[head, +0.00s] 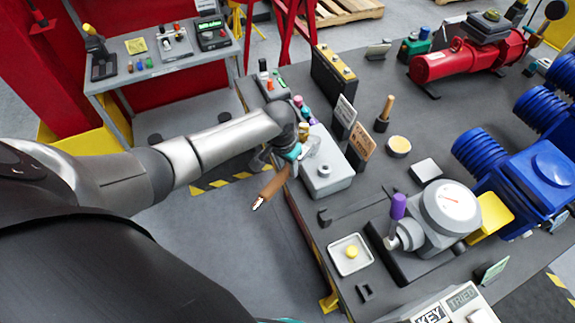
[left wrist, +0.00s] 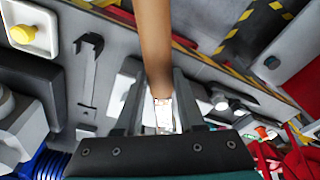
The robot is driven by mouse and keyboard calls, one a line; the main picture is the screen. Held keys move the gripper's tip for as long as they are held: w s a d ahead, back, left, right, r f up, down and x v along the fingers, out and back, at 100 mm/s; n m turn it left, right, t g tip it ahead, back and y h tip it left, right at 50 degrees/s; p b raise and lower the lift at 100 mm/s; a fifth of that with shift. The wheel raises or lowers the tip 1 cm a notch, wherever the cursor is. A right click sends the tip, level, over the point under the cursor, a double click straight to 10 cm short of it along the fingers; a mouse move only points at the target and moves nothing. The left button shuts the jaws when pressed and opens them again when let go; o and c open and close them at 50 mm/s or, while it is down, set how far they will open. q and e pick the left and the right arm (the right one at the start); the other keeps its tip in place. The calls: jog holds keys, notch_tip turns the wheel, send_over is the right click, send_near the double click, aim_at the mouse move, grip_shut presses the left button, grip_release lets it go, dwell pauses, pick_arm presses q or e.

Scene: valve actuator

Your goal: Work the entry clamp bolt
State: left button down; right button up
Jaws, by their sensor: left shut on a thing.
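My left gripper (head: 286,162) is shut on a tool with a brown wooden handle (head: 273,186) and hangs over the bench's left edge, beside a grey box with a round knob (head: 327,178). In the left wrist view the handle (left wrist: 154,40) runs up from between the fingers, with a pale metal part (left wrist: 164,114) low between them. A grey actuator with a white dial (head: 447,207) stands on a dark base at the right, clear of the gripper. A purple-topped part (head: 398,207) rises beside it. I cannot make out which part is the entry clamp bolt. My right gripper is not visible.
A white tray with a yellow knob (head: 351,254) sits near the bench's front left edge. A dark wrench-like tool (left wrist: 91,70) lies flat on the bench. Small signs (head: 361,145) stand behind the grey box. A blue ribbed machine (head: 525,165) fills the right.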

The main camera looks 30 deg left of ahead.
pick_arm(q)
jog(key=shift+w+f+b, duration=0.1)
jog(key=shift+f+b, duration=0.35)
jog(key=shift+f, duration=0.2)
jog(key=shift+w+a+m+b, duration=0.25)
jog(key=shift+a+m+b, duration=0.1)
jog(key=shift+a+m, duration=0.75)
jog(key=shift+a, duration=0.1)
jog(key=shift+w+a+m+h+b, duration=0.15)
jog(key=shift+w+a+m+b, duration=0.1)
jog(key=shift+a+m+b, duration=0.25)
jog(key=shift+w+a+m+h+b, duration=0.15)
jog(key=shift+w+a+m+b, duration=0.15)
jog(key=shift+a+m, duration=0.25)
dwell(0.4)
